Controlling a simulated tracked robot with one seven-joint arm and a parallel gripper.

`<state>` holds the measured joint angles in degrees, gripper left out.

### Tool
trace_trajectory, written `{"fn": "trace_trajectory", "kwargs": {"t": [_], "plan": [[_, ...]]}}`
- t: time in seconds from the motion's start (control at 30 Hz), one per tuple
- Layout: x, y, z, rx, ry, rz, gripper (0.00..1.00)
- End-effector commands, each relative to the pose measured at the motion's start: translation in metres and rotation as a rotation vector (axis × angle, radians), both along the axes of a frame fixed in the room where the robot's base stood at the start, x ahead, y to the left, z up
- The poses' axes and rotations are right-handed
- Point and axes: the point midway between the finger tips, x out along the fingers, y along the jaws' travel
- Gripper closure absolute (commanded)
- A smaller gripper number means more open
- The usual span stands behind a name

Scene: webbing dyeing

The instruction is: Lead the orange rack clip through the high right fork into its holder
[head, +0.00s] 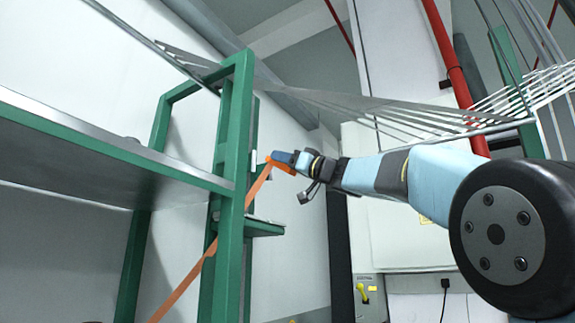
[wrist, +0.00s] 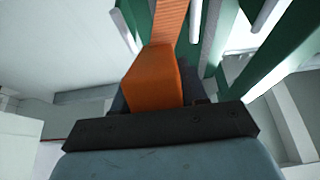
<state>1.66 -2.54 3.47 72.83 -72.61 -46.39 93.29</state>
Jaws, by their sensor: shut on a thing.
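My gripper (head: 284,161) is shut on the orange rack clip (head: 282,167), just right of the green post in the head view. The clip fills the middle of the wrist view (wrist: 154,80). An orange webbing strap (head: 190,276) runs from it down and to the left, crossing the green post. The strap leaves the clip at the top of the wrist view (wrist: 170,20). A small pale piece (head: 254,161) sits on the post's right side, near the clip; I cannot tell whether it is the fork or the holder.
The green rack frame (head: 236,130) carries a long metal shelf (head: 90,138) at the left. A small green ledge (head: 262,228) juts out below my gripper. The space right of the post, under my arm, looks clear.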

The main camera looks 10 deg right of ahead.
Motion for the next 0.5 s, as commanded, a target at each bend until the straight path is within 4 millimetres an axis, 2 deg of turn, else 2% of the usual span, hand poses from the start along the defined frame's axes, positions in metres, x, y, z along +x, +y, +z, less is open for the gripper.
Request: {"fn": "trace_trajectory", "kwargs": {"t": [0.5], "plan": [[0.017, 0.022, 0.024, 0.002, 0.001, 0.001, 0.89]]}}
